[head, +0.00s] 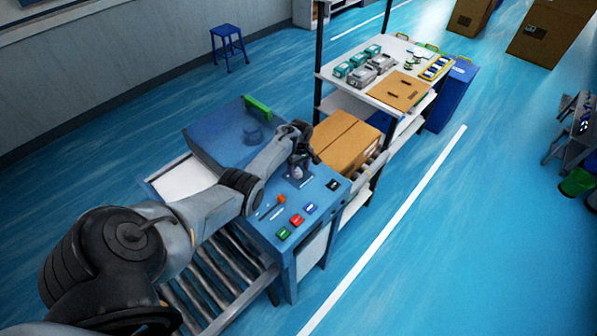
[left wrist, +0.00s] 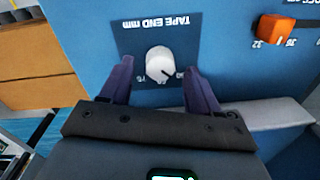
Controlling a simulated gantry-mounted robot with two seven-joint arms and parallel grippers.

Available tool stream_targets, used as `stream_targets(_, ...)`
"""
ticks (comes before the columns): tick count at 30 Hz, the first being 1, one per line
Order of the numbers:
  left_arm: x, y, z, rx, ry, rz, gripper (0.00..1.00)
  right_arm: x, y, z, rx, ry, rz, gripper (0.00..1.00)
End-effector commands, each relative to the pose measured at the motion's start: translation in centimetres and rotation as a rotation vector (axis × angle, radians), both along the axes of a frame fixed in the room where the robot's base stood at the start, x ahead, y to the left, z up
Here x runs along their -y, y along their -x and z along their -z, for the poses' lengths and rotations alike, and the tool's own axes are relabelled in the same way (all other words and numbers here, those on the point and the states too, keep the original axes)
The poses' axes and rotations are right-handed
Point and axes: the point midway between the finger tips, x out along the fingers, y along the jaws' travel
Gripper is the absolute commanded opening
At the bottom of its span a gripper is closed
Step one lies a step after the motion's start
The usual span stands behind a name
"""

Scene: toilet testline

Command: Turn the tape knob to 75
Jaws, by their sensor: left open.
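The tape knob (left wrist: 159,64) is a round white knob on a dark plate (left wrist: 183,31) lettered "TAPE END mm", which appears upside down in the left wrist view. A dark pointer line on the knob points to the lower right; 75 is printed at its lower left. My left gripper (left wrist: 158,82) is open, with one finger on each side of the knob and visible gaps to it. In the head view my left gripper (head: 299,170) is over the far part of the blue control panel (head: 262,230). My right gripper is not in view.
An orange knob (left wrist: 277,28) with a number scale is beside the plate; it also shows in the head view (head: 281,198). A cardboard box (head: 345,140) is just behind the gripper.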

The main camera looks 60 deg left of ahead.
Motion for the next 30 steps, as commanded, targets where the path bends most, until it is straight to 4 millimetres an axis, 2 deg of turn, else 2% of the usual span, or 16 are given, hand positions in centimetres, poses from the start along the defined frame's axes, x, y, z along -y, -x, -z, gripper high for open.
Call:
stream_targets(6,0.0,0.07,1.48,-0.001,-0.001,0.0,0.62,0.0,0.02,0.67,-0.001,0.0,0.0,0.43)
stream_targets(16,-0.01,0.09,1.59,-0.001,-0.001,0.0,0.6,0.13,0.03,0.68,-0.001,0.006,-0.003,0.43)
stream_targets(26,0.01,0.1,1.58,-0.001,-0.001,0.0,0.1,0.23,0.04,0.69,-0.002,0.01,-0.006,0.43)
stream_targets(27,0.01,0.1,1.58,-0.001,-0.001,0.0,0.06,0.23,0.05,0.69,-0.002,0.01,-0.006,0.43)
stream_targets(30,0.01,0.1,1.58,-0.001,-0.001,0.002,0.06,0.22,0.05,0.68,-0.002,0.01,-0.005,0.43)
